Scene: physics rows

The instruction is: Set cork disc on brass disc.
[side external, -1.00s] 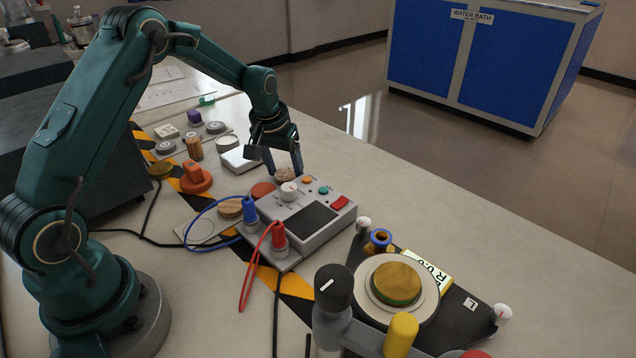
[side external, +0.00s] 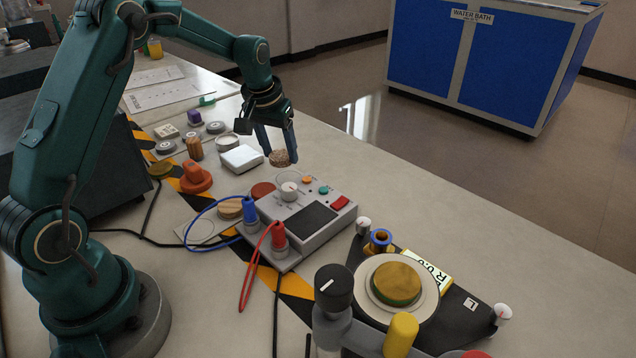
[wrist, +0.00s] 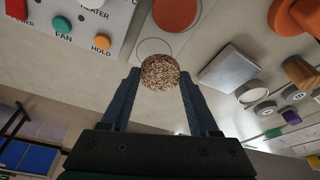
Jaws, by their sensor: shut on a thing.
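The cork disc (side external: 279,159), speckled brown, is held between the fingertips of my gripper (side external: 279,148), which is shut on it. It appears raised above the table behind the grey control box. In the wrist view the cork disc (wrist: 160,72) sits between the two fingers of my gripper (wrist: 158,85). A brass-coloured disc (side external: 397,280) with a greenish side lies on a round pale platter at the lower right, well away from my gripper. Another dull yellow disc (side external: 160,168) lies far left; I cannot tell its material.
The grey control box (side external: 305,215), with red and blue plugs and cables, stands between my gripper and the platter (side external: 428,304). A white block (side external: 240,157), terracotta disc (side external: 262,190) and orange knobbed piece (side external: 195,179) are near. The table's right side is clear.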

